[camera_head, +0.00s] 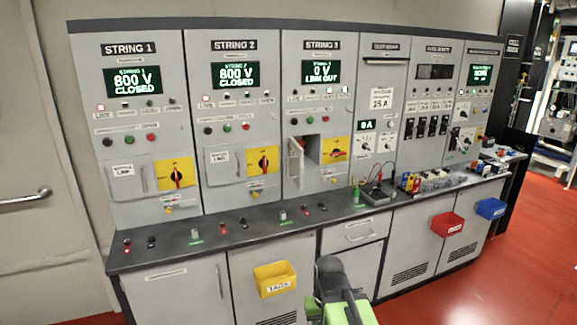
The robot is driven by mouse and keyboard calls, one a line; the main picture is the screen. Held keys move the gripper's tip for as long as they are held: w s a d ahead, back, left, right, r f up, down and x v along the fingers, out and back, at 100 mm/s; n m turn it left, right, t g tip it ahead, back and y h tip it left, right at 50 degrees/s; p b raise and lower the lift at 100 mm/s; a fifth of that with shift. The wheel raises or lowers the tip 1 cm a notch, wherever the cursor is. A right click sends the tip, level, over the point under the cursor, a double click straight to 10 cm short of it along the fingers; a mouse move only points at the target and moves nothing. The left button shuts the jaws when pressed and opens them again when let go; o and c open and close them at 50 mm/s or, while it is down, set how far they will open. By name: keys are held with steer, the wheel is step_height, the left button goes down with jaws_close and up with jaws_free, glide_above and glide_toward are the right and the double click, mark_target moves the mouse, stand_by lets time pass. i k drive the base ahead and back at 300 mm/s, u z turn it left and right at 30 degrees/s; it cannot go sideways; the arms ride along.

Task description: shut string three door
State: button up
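The String 3 panel (322,110) stands third from the left, and its screen reads 0 V LINK OUT. Its small grey door (295,161) stands open, swung out to the left of a dark opening (312,150). What is inside the opening is too small to make out. A yellow plate with a rotary handle (336,149) is just right of the opening. A green and dark grey part of my arm shows at the bottom middle, in front of the bench and well below the door. My gripper's fingers are not visible.
The String 1 door (127,179) and String 2 door (222,163) look shut. A dark bench ledge (260,230) runs below the panels, with small items and a meter with leads (376,193). Yellow (275,278), red (447,224) and blue (490,209) bins hang in front. Red floor (500,270) is clear at right.

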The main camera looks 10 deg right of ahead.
mark_target(295, 160)
steer(key=i, duration=0.95)
steer(key=u, duration=2.15)
steer(key=k, duration=0.15)
steer(key=u, duration=2.4)
steer(key=k, duration=1.15)
steer(key=z, duration=0.9)
steer(key=i, duration=0.95)
steer(key=z, duration=0.25)
